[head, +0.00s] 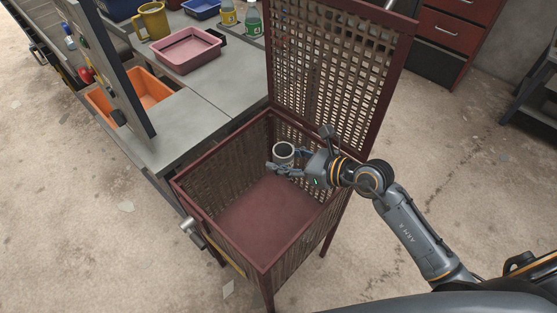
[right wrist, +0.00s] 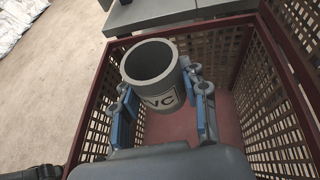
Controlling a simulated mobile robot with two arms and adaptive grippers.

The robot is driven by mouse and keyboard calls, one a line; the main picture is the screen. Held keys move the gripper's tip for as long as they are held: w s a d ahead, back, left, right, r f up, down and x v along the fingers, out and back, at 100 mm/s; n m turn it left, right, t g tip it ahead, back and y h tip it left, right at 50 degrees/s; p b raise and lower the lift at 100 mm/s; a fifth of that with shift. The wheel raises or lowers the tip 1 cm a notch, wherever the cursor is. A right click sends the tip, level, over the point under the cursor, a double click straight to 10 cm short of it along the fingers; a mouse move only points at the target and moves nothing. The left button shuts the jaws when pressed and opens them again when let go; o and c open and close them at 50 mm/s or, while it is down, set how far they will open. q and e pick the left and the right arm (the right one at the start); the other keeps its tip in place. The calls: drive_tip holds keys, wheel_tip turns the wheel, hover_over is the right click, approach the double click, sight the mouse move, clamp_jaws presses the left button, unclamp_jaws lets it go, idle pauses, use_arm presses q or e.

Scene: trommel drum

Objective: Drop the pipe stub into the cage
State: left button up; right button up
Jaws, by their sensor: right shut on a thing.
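The pipe stub (head: 284,153) is a short grey hollow cylinder. In the right wrist view the pipe stub (right wrist: 155,85) shows its open end and a label reading "VC". My right gripper (head: 283,164) is shut on it, with blue-grey fingers on both sides; they also show in the right wrist view (right wrist: 160,105). The cage (head: 262,262) is a dark red box with perforated walls and its lid (head: 335,70) standing open. The gripper holds the stub over the cage's opening, above the bare red floor (head: 262,210). My left gripper is not in view.
A grey workbench (head: 200,115) stands beside the cage on the left. A red drawer cabinet (head: 450,30) stands at the back right. The floor on the right is largely clear.

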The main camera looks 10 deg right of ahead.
use_arm(q)
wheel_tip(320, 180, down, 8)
drive_tip(key=b, duration=0.7)
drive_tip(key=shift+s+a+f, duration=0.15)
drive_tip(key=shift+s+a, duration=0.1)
use_arm(e)
drive_tip(key=w+a+f+n, duration=0.1)
drive_tip(key=w+f, duration=0.3)
drive_tip(key=f, duration=0.5)
drive_tip(key=shift+w+a+f+g+y, duration=0.15)
drive_tip(key=shift+w+a+g+y, duration=0.05)
drive_tip(key=shift+a+g+y, duration=0.2)
drive_tip(key=o, duration=1.1)
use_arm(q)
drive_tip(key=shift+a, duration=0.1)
use_arm(e)
drive_tip(key=shift+o, duration=0.2)
